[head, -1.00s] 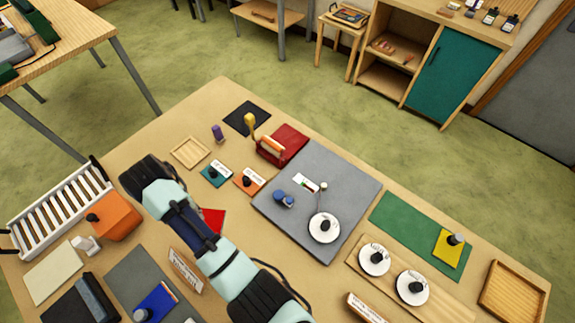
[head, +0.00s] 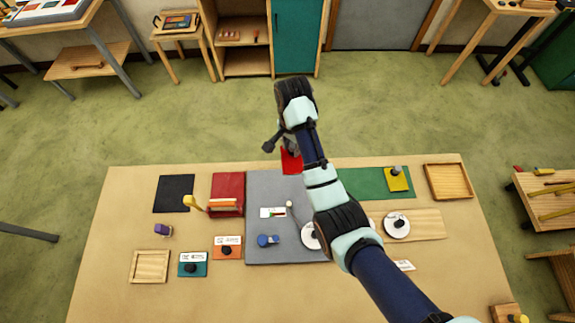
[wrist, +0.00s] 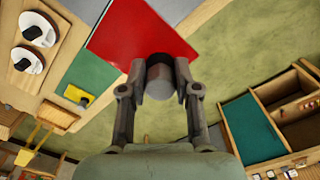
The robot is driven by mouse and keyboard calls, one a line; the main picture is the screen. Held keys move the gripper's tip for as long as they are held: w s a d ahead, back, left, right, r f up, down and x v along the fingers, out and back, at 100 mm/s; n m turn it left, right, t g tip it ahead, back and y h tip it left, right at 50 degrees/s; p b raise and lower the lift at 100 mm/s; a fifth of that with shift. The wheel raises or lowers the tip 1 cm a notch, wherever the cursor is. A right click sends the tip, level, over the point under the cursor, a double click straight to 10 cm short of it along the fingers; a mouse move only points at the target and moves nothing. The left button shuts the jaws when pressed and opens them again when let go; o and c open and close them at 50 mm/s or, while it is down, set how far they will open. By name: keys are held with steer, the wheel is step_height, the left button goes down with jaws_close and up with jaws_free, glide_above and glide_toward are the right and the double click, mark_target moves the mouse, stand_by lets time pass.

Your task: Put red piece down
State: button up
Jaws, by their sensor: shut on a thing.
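The red piece (head: 291,160) is a flat red glass-like sheet with a knob on it. In the head view my gripper (head: 284,146) hangs with the piece in front of the far edge of the grey board (head: 262,190). The piece's height above the table is hard to tell. My arm hides part of the board and of a white disc.
A green mat (head: 352,186) holds a yellow piece (head: 398,182). A red rack (head: 228,190) stands left. Bare table lies in front.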

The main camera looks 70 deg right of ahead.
steer(key=shift+s+d+r+m, duration=0.1)
steer(key=shift+s+d+m, duration=0.35)
steer(key=shift+s, duration=0.1)
step_height(320, 180, down, 15)
steer(key=b, duration=0.9)
steer(key=shift+a, duration=0.1)
steer(key=shift+f+b, duration=0.3)
steer(key=shift+f, duration=2.25)
steer(key=shift+f, duration=0.15)
steer(key=o, duration=1.1)
steer(key=shift+c, duration=0.2)
